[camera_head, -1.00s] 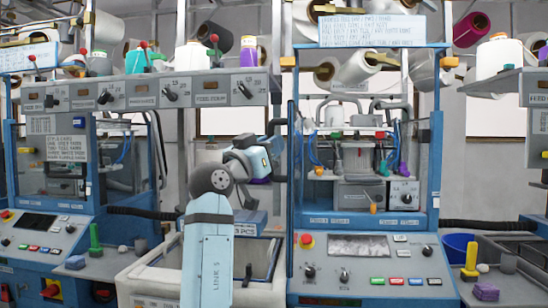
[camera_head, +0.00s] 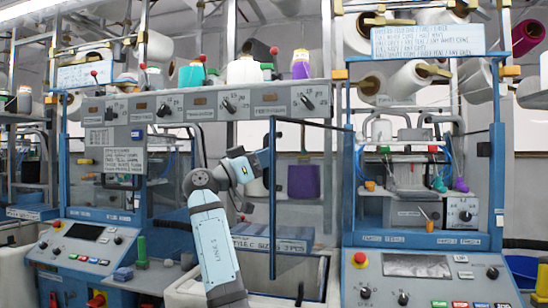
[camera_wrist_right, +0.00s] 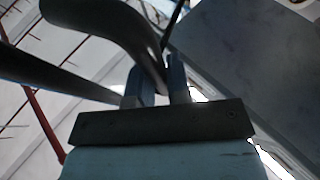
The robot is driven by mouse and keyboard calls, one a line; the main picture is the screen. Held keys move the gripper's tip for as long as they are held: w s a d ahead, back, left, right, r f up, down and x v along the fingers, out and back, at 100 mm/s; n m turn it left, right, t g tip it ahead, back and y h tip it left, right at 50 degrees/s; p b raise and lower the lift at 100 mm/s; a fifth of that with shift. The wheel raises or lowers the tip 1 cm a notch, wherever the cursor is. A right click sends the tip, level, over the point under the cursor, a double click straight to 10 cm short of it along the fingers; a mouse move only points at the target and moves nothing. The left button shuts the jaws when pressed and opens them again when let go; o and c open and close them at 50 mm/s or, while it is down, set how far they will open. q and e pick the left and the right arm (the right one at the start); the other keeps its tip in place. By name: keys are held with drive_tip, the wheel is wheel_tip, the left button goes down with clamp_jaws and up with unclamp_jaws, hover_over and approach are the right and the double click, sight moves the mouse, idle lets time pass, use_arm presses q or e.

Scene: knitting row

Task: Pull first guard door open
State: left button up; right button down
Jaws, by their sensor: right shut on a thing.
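The first guard door (camera_head: 272,215) is a clear panel with a blue upright edge and a dark top rail. It stands swung out to the left from the left post of the right-hand knitting machine (camera_head: 350,200), whose front is open. My right gripper (camera_head: 264,168) is at the door's outer blue edge, coming from the lower left. In the right wrist view, my right gripper's fingers (camera_wrist_right: 156,82) are shut on a dark curved door handle (camera_wrist_right: 135,35). The handle is mostly hidden by my gripper in the head view. My left gripper is out of view.
A control panel (camera_head: 430,275) juts out below the machine opening. A pale bin (camera_head: 315,285) and a lettered box (camera_head: 270,240) are below the door. Another machine (camera_head: 95,230) stands at the left, under a grey shelf (camera_head: 200,102) carrying bottles and yarn cones.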

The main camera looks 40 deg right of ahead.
drive_tip(key=shift+w, duration=0.1)
drive_tip(key=c, duration=1.4)
unclamp_jaws()
drive_tip(key=shift+d, duration=0.1)
drive_tip(key=v, duration=1.4)
drive_tip(key=shift+r, duration=0.1)
